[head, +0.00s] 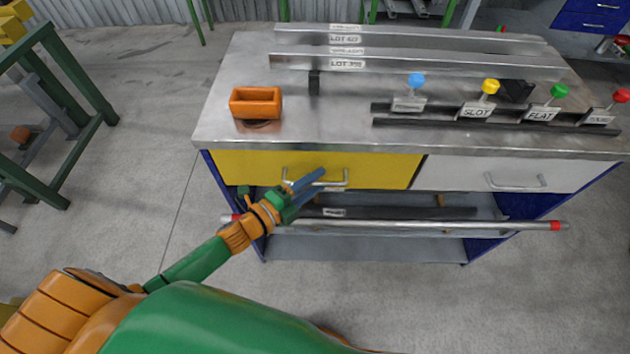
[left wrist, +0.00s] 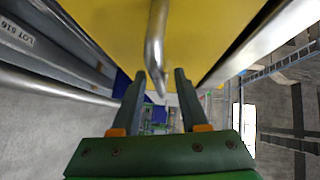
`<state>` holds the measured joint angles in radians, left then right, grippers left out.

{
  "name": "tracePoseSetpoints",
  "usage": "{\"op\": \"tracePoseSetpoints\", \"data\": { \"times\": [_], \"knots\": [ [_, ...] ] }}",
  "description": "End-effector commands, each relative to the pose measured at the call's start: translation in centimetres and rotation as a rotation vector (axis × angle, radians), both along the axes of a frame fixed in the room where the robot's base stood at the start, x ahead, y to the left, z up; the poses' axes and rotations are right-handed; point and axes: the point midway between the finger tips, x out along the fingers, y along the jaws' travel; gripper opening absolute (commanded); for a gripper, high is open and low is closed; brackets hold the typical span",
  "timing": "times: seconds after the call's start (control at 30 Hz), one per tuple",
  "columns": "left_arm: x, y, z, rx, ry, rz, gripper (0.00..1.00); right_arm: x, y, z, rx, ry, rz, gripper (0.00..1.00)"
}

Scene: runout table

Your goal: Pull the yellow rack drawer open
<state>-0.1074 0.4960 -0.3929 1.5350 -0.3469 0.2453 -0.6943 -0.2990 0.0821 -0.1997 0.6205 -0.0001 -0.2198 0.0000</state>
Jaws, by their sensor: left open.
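The yellow drawer (head: 385,171) is in the left half of the table's front, and its face looks level with the white drawer beside it. Its metal bar handle (head: 335,184) is partly hidden by my left gripper (head: 316,184). In the left wrist view the yellow drawer face (left wrist: 110,25) fills the top, and the handle (left wrist: 154,45) comes down toward the gap between the two fingers of my left gripper (left wrist: 160,76). These fingers are apart, one on each side of the handle's line. I cannot tell whether either touches it. My right gripper is not in view.
The white drawer (head: 460,174) is to the right. A long metal bar with red ends (head: 400,223) runs below the drawers, close under my left gripper. On the tabletop (head: 340,125) are an orange bin (head: 256,102), metal rails and several coloured knobs.

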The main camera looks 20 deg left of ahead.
Motion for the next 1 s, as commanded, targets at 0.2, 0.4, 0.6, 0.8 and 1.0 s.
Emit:
{"op": "tracePoseSetpoints", "data": {
  "times": [0.2,0.4,0.6,0.8,1.0],
  "knots": [
    [0.07,-0.05,-0.04,0.0,0.001,0.0,0.44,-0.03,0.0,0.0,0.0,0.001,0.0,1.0],
    [0.07,-0.03,-0.03,0.0,0.001,0.0,0.0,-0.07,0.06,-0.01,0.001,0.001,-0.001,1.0],
    [0.07,-0.02,-0.03,0.0,0.001,0.001,0.0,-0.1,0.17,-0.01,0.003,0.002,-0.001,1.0],
    [0.06,-0.02,-0.04,0.0,0.001,0.001,0.0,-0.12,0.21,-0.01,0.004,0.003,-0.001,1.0],
    [0.07,-0.01,-0.04,0.0,0.001,0.001,0.0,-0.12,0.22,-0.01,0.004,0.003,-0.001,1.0]
  ]
}}
